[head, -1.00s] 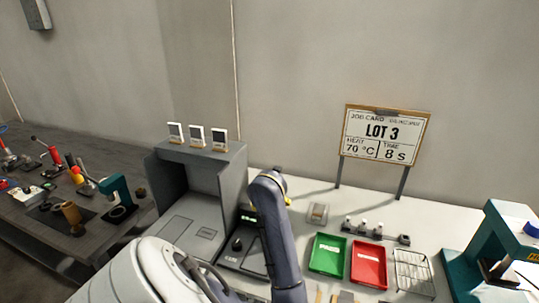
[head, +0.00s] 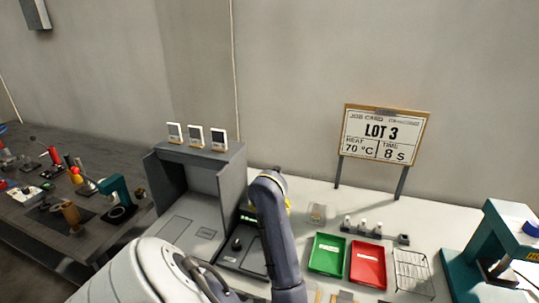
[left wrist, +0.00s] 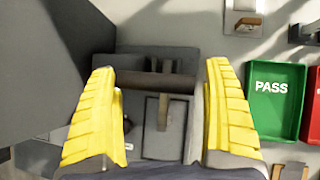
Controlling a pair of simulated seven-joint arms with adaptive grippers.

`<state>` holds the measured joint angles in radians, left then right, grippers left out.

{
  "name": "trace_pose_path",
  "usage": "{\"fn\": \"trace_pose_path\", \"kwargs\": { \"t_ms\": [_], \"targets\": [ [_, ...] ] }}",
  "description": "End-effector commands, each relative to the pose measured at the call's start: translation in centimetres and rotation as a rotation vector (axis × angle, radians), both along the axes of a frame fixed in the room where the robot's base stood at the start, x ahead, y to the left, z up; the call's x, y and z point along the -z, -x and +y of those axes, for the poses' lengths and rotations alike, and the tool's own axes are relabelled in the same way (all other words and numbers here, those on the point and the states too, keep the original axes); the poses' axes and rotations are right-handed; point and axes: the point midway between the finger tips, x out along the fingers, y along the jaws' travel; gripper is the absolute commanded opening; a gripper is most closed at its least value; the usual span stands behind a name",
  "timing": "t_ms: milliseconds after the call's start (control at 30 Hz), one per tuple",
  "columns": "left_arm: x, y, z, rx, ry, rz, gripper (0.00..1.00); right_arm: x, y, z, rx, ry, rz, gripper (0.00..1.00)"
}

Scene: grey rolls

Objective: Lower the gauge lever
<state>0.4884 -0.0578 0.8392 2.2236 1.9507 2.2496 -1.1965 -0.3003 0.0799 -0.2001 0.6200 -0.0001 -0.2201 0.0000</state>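In the left wrist view my left gripper (left wrist: 160,105) is open, with its two yellow fingers wide apart. Between and beyond them is a dark grey bench device (left wrist: 155,60) with a brownish-grey crosswise bar (left wrist: 155,82), which may be the gauge lever. The bar seems to lie between the fingertips, and I see no clear contact. A small upright strip (left wrist: 163,112) stands below it. In the head view my left arm covers the gripper and part of the device (head: 249,222). My right gripper is out of view.
A grey open-fronted cabinet (head: 232,180) stands just left of the device. Green (head: 328,253) and red (head: 369,263) trays, a wire rack (head: 412,272) and a teal press (head: 505,240) are to the right. A LOT 3 job card (head: 383,135) stands behind.

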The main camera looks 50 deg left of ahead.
Motion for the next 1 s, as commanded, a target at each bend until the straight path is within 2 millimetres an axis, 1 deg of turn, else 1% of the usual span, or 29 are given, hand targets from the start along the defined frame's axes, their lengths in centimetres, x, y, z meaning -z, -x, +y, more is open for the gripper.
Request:
{"fn": "trace_pose_path", "kwargs": {
  "t_ms": [33,100,333,467,567,1000],
  "targets": [
    [0.0,0.0,0.1,-0.002,-0.002,0.000,0.91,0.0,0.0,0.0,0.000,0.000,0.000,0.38],
    [-0.1,0.1,0.1,-0.003,-0.002,0.000,0.96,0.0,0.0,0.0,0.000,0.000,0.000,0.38],
    [-0.1,0.1,0.1,-0.005,-0.003,0.000,0.96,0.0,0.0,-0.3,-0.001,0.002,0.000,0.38],
    [-0.6,0.3,-0.1,-0.005,-0.004,-0.001,0.96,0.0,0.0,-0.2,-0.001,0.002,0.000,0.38],
    [-1.4,0.7,-0.5,-0.006,-0.005,-0.002,0.96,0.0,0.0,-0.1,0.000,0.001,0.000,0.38],
    [-6.6,3.1,-3.7,-0.006,-0.003,-0.008,0.96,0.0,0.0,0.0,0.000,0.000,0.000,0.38]
  ]
}}
